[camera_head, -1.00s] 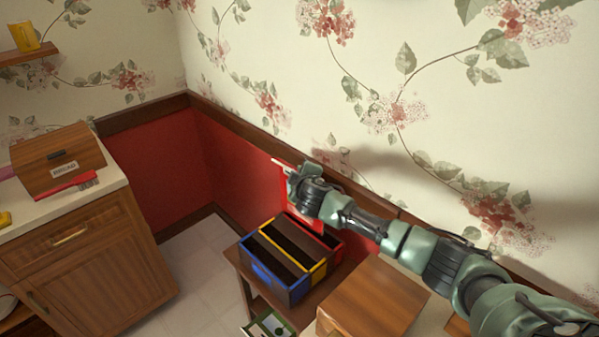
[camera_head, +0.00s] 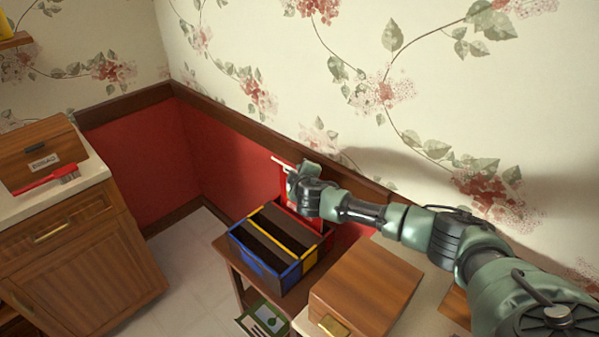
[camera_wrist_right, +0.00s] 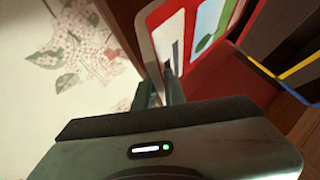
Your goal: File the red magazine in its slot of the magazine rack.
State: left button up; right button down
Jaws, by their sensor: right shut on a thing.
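My right gripper (camera_head: 291,182) is shut on the red magazine (camera_head: 288,203), holding it upright by its upper part at the rear of the rack. In the right wrist view the magazine (camera_wrist_right: 171,42) shows a red border, a white panel and a green-and-blue picture, close against the fingers. The magazine rack (camera_head: 262,268) has blue-, yellow- and red-edged slots, the red one (camera_head: 326,240) at the rear by the wall. The magazine's lower part is at the red slot; I cannot tell how deep its bottom edge sits. My left gripper is out of view.
The rack stands on a small wooden table (camera_head: 232,262) against the red-panelled wall (camera_head: 235,165). A wooden box (camera_head: 365,290) stands close to its right. A green-and-white printed item (camera_head: 264,321) lies low in front. A counter at left holds a bread box (camera_head: 40,150) and a red brush (camera_head: 45,180).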

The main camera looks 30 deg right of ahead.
notch_tip(320, 180, down, 6)
jog(key=b, duration=0.5)
jog(key=shift+f, duration=0.15)
dwell(0.3)
jog(key=c, duration=1.4)
grip_release()
jog(key=shift+s, duration=0.1)
jog(key=v, duration=0.7)
jog(key=shift+s, duration=0.25)
jog(key=shift+a, duration=0.15)
